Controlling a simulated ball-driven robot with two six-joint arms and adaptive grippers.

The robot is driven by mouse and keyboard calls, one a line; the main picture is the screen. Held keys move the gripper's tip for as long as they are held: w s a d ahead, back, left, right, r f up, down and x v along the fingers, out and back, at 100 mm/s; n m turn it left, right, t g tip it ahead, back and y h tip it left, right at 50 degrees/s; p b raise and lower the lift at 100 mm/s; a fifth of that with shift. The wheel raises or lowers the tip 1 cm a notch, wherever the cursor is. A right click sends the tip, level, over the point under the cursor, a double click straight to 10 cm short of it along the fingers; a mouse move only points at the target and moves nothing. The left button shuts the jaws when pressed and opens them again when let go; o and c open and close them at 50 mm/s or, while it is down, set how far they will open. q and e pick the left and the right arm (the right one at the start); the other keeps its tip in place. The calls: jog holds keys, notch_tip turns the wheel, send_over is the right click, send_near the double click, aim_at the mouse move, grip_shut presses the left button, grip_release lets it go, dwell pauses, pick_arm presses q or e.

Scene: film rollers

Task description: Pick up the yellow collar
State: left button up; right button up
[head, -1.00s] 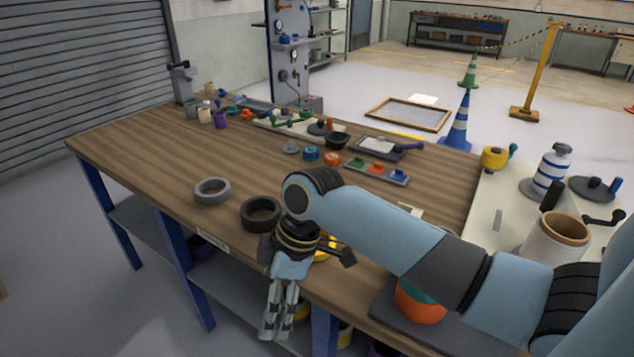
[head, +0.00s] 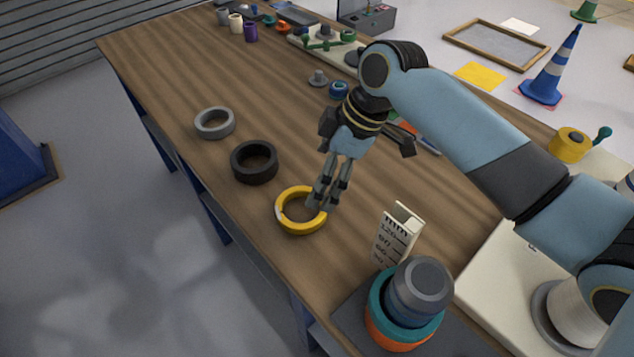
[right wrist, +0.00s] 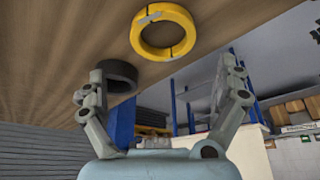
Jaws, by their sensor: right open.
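The yellow collar (head: 299,229) lies flat on the wooden bench near its front edge in the head view. It is a ring with dark marks, and it also shows in the right wrist view (right wrist: 160,54), at the top. My right gripper (head: 321,206) points down at the collar's right side in the head view, with its fingers overlapping the ring's right rim. In the right wrist view its fingers (right wrist: 163,67) are spread wide with nothing between them, and the collar appears beyond the tips. Whether a finger touches the collar cannot be told. My left gripper is not in view.
A black ring (head: 254,178) and a grey ring (head: 201,125) lie left of the collar. A white scale block (head: 397,235) and a stacked teal, orange and grey piece (head: 420,285) stand to its right.

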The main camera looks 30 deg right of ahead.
aim_at(297, 212)
jog(key=x, duration=0.4)
jog(key=shift+a, duration=0.35)
jog(key=shift+f, duration=0.65)
jog(key=x, duration=0.4)
jog(key=shift+a+f, duration=0.15)
jog(key=shift+f, duration=0.05)
jog(key=c, duration=1)
